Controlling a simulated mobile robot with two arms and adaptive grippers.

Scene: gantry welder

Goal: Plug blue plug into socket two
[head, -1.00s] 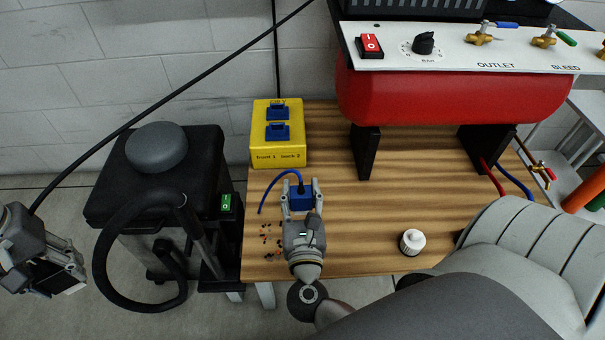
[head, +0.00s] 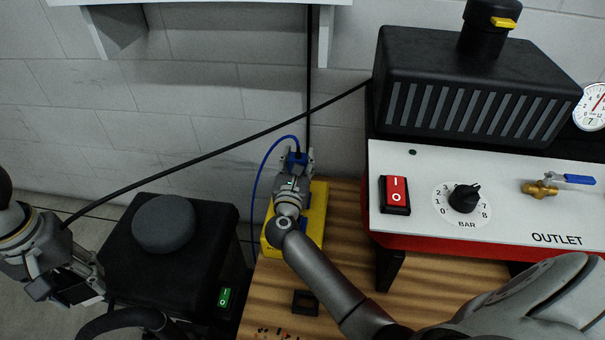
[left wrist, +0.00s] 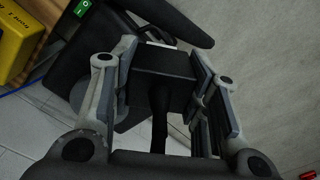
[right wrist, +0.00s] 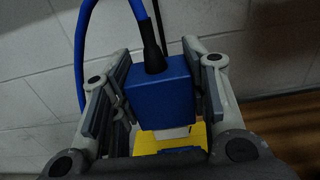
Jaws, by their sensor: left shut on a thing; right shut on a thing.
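My right gripper (head: 297,164) is shut on the blue plug (head: 297,158), above the far part of the yellow socket box (head: 317,215). In the right wrist view the blue plug (right wrist: 165,95) is between the fingers, cable end up, with its pale lower end over the yellow box (right wrist: 150,143) and a blue socket (right wrist: 183,151). I cannot tell whether plug and socket touch. My arm hides the sockets in the head view. My left gripper (head: 85,280), at the far left, is shut on a black plug-like block with a cable (left wrist: 165,68).
A black cart (head: 185,250) with a green switch (head: 224,297) stands left of the wooden bench (head: 345,235). A black cable (head: 210,155) crosses the back. The compressor panel (head: 490,190) is to the right. A small dark square part (head: 305,303) lies on the bench.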

